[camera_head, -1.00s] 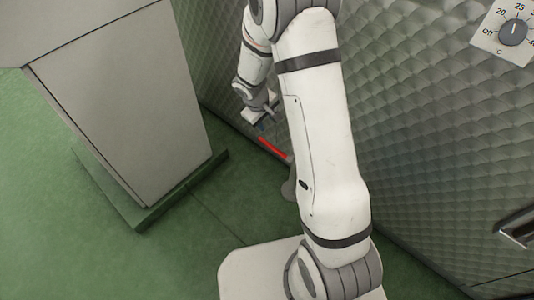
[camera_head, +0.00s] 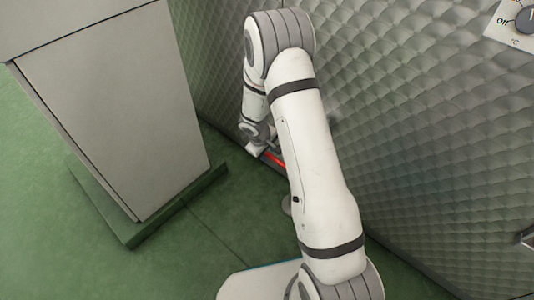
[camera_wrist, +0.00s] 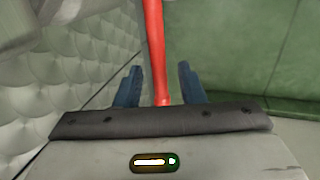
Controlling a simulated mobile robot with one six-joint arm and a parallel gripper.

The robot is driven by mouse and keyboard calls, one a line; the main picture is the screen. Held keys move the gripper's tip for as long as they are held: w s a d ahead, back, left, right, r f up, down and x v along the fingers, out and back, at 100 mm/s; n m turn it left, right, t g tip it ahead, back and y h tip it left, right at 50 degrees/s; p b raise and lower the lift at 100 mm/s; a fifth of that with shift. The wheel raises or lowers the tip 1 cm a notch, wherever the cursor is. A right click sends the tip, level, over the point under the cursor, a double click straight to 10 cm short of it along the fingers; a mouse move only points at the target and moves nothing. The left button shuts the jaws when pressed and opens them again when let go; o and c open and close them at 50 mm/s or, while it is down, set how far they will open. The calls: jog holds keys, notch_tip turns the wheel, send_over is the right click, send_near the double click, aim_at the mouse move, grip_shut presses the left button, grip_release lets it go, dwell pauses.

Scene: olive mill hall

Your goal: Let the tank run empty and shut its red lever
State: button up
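The red lever (camera_wrist: 154,45) runs down the middle of the wrist view, its lower end between the two blue fingers of my gripper (camera_wrist: 161,88). The fingers stand apart, with a gap on each side of the lever. In the head view, a short stretch of the red lever (camera_head: 276,160) shows low beside the quilted metal tank wall (camera_head: 410,130), right at my gripper (camera_head: 262,152). My arm hides the rest of the lever and its valve. No liquid flow is visible in either view.
A grey cabinet (camera_head: 115,110) on a green plinth (camera_head: 180,205) stands left of my arm. A dial (camera_head: 526,18) sits on the tank wall at the upper right. Green floor (camera_head: 205,240) lies open between cabinet and tank.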

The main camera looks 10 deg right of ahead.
grip_shut()
dwell(0.3)
dwell(0.3)
